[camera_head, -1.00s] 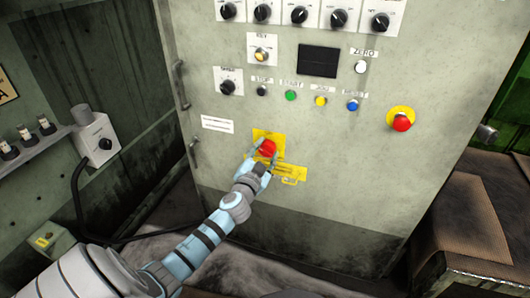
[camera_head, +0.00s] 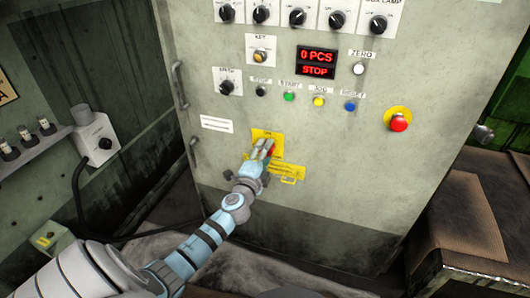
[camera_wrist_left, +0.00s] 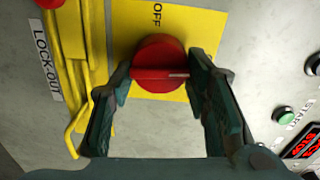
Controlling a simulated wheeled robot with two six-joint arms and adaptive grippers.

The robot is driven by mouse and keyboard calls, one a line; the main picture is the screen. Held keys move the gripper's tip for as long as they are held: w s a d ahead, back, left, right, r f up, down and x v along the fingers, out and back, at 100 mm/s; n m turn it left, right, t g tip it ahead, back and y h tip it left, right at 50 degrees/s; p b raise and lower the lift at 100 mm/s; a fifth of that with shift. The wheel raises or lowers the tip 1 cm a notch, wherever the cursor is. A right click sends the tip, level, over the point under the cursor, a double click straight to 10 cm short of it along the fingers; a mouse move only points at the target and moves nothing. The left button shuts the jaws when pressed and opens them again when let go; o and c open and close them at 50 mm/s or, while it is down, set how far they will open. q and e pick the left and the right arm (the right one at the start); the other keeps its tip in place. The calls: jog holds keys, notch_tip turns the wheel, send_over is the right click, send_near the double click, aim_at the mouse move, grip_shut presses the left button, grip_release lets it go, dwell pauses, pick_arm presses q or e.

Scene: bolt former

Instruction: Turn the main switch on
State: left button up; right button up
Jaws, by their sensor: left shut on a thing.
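The main switch is a round red knob (camera_wrist_left: 158,50) with a raised bar, on a yellow plate (camera_wrist_left: 200,25) marked OFF. My left gripper (camera_wrist_left: 160,72) is shut on the knob, one finger on each side of the bar. In the head view my left gripper (camera_head: 265,148) is at the yellow plate (camera_head: 261,135) low on the grey cabinet front and hides most of the knob. The display (camera_head: 317,62) above is lit red with "0 PCS" and "STOP". My right gripper is not in view.
A yellow lock-out bracket (camera_wrist_left: 82,75) sits right beside the switch. A red emergency button (camera_head: 398,123) on yellow is to the right. A row of small buttons, including a green one (camera_head: 289,97), runs above. A brown padded bench (camera_head: 485,215) stands at the right.

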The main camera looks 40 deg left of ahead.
pick_arm(q)
jog(key=shift+m, duration=0.7)
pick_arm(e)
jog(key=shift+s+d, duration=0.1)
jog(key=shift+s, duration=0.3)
pick_arm(q)
jog(key=o, duration=1.1)
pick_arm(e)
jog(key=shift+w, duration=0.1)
pick_arm(q)
jog(key=shift+f, duration=0.1)
jog(key=v, duration=1.2)
